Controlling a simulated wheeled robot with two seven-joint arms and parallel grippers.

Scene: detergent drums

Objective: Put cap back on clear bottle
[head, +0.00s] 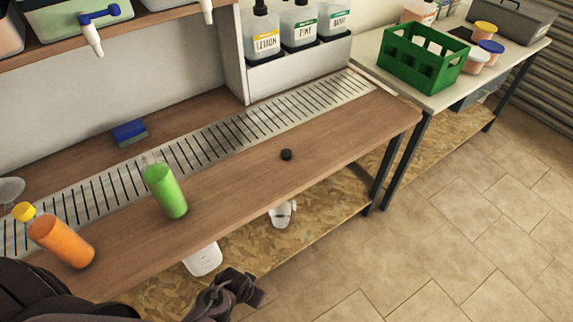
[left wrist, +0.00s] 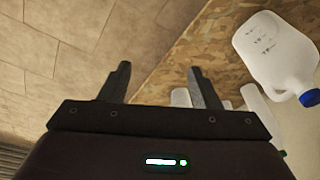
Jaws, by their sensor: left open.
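A bottle with bright green contents (head: 166,190) stands on the wooden bench; its clear top shows no cap, though the neck is faint. A small black cap (head: 286,154) lies on the bench to its right, near the slotted strip. An orange bottle (head: 62,242) with a yellow cap (head: 24,211) stands at the left. My left gripper (head: 248,288) is low in front of the bench, below its top and apart from bottle and cap. In the left wrist view its fingers (left wrist: 161,84) are spread with nothing between them. My right gripper is not in view.
The bench has a slotted drain strip (head: 205,146) and a blue sponge (head: 130,131). A lower shelf (head: 250,252) holds a white jug with a blue cap (left wrist: 275,50). Labelled bottles (head: 262,35) stand at the back. A green crate (head: 420,58) sits on the right table.

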